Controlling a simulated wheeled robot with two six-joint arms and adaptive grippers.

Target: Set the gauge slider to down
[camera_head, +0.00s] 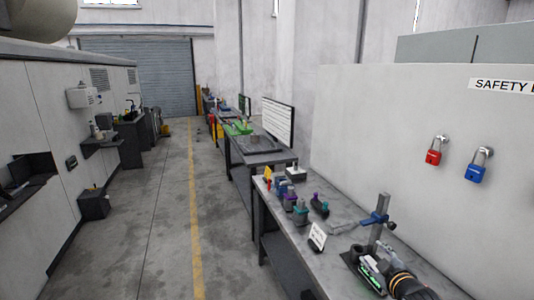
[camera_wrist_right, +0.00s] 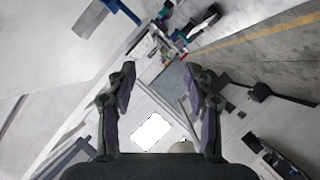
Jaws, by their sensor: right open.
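The gauge is a grey upright post (camera_head: 381,207) on the near bench, with a blue slider (camera_head: 374,219) partway up it. A dark knob (camera_head: 392,225) sticks out on the slider's right. The lower post and base are partly hidden by my right gripper (camera_head: 364,270), which is in front of it, low in the head view. In the wrist view a grey bar (camera_wrist_right: 93,18) with blue parts shows at the top left, apart from the fingers. The right gripper (camera_wrist_right: 160,76) is open, with nothing between its fingers. My left gripper is not in view.
The grey bench (camera_head: 345,212) also holds a white sign card (camera_head: 317,236) and several small purple, green and blue items (camera_head: 300,208). A red padlock (camera_head: 433,157) and a blue padlock (camera_head: 477,173) hang on the white panel at right. The aisle at left is clear.

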